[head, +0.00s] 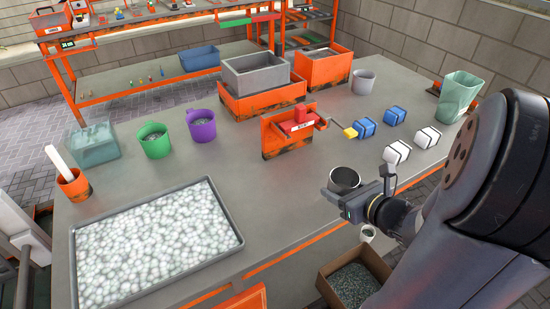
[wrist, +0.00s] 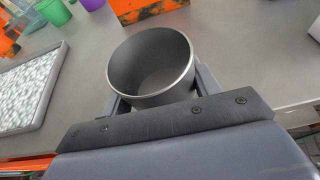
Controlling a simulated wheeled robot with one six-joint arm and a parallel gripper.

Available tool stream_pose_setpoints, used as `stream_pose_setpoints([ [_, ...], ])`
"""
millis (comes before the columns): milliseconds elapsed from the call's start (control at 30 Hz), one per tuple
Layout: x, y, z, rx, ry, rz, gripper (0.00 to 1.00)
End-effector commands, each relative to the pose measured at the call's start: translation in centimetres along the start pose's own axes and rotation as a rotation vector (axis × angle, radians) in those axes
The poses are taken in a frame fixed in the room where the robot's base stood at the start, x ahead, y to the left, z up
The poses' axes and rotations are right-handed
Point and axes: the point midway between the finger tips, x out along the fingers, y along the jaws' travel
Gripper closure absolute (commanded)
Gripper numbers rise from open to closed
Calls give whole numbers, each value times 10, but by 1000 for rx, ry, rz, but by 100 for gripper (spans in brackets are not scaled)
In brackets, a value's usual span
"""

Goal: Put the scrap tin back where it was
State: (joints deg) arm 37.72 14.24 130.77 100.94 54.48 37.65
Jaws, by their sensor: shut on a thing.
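A round grey metal tin (head: 345,179) is held by my gripper (wrist: 163,92) near the front right edge of the grey table (head: 232,160). My gripper is shut on the tin, with a finger on either side of it. In the wrist view the tin (wrist: 152,64) shows its open mouth, and the inside looks empty. It looks raised off the table, but I cannot tell how high. No label shows on it, and my gripper hides part of its outside.
A red press (head: 300,125) stands behind the tin. Blue and white blocks (head: 397,152) lie to the right. A wide tray of pale pellets (head: 72,260) fills the front left. An open scrap box (head: 325,285) is on the floor below. A grey cup (head: 363,82) stands farther back.

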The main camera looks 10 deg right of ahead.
Motion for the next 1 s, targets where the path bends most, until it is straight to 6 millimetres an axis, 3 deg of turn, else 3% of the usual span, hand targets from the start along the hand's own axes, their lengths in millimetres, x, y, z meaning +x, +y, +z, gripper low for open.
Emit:
stream_pose_setpoints([
  [267,39,2,16,-3,1,7,66],
  [700,139,2,59,-2,0,5,66],
  [900,162,1,69,0,1,1,66],
  [1000,167,1,63,1,3,1,66],
])
